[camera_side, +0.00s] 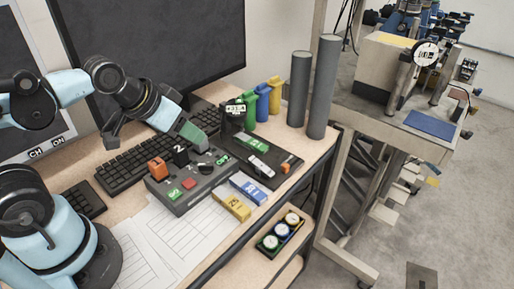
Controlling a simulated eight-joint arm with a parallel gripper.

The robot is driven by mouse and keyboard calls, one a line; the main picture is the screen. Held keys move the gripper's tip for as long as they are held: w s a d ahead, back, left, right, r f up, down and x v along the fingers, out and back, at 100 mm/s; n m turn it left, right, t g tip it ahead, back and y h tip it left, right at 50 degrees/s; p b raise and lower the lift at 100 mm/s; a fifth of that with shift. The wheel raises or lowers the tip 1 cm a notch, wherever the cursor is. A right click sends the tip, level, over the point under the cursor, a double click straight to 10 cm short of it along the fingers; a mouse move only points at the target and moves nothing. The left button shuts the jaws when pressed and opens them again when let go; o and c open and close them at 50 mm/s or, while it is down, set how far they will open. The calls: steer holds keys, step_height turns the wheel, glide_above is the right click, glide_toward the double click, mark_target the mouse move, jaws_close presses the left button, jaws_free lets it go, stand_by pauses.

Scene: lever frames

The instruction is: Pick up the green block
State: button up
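My arm reaches in from the left, and its end, my gripper (183,128), is low over the back of the desk, above the keyboard. A dull green piece (192,134) shows at its tip; I cannot tell whether it is a held block or part of the gripper. The fingers are too small and overlapped to read. A yellow block (232,207) and a blue block (249,187), both numbered, lie side by side at the desk's front right. Another green piece (251,142) is on the dark panel behind them.
A grey control box (187,185) with an orange knob (157,168) stands mid-desk. Upright green, blue and yellow pieces and two tall grey cylinders (322,88) stand at the back right. A monitor (150,40) is behind. Papers (150,245) lie flat in front. A lower shelf holds round gauges (281,230).

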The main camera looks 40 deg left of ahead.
steer(key=shift+o, duration=0.8)
steer(key=w+d+r+m+g, duration=0.1)
steer(key=w+r+m+g, duration=0.25)
steer(key=w+m, duration=0.45)
steer(key=m+g, duration=0.4)
steer(key=m, duration=0.6)
glide_above(259, 145)
step_height(259, 145, down, 4)
steer(key=f, duration=0.1)
step_height(259, 145, down, 11)
